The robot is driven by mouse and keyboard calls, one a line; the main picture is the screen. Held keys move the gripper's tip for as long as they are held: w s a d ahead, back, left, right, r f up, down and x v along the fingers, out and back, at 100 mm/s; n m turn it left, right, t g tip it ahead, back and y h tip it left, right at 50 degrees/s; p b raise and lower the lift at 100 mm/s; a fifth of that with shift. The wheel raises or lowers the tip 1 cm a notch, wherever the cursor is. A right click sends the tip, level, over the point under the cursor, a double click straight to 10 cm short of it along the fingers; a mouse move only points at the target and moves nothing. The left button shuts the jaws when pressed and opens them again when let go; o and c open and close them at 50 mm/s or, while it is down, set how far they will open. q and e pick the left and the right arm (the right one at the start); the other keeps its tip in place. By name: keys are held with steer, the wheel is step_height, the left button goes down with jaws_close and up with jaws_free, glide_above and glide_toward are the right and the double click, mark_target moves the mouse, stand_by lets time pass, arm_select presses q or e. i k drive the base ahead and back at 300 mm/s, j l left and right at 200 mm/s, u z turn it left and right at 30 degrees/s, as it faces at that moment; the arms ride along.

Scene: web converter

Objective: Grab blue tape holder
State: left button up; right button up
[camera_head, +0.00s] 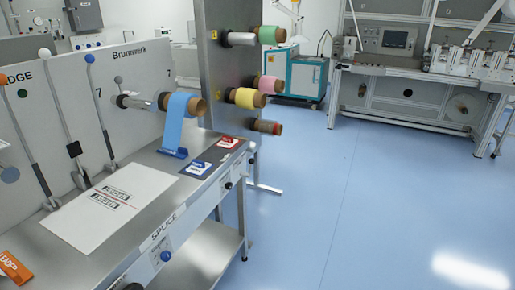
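A small blue holder (196,168) with a white label lies on a dark mat on the steel bench, right of the hanging blue web; it is likely the blue tape holder. A similar red holder (228,142) lies behind it to the right. A blue web (177,122) hangs from a roll on a spindle, with a darker blue bar (173,152) at its lower end on the bench. Neither of my grippers is in view.
The steel bench (150,160) carries a white printed sheet (108,207) and an orange object (14,268) at its near left. Levers stand along the grey back panel (130,70). Coloured rolls jut from an upright panel (214,60). The blue floor (340,200) right of the bench is clear.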

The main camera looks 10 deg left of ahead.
mark_target(198, 167)
steer(key=i+l, duration=0.1)
steer(key=i, duration=0.75)
steer(key=i+l, duration=0.15)
steer(key=i, duration=0.7)
steer(key=i+u, duration=0.25)
steer(key=u, duration=0.2)
steer(key=i+l+u, duration=0.2)
steer(key=u, duration=0.25)
steer(key=i+l+u, duration=0.25)
steer(key=u, duration=0.2)
steer(key=i+l+u, duration=0.2)
steer(key=l+u, duration=0.25)
steer(key=j, duration=0.1)
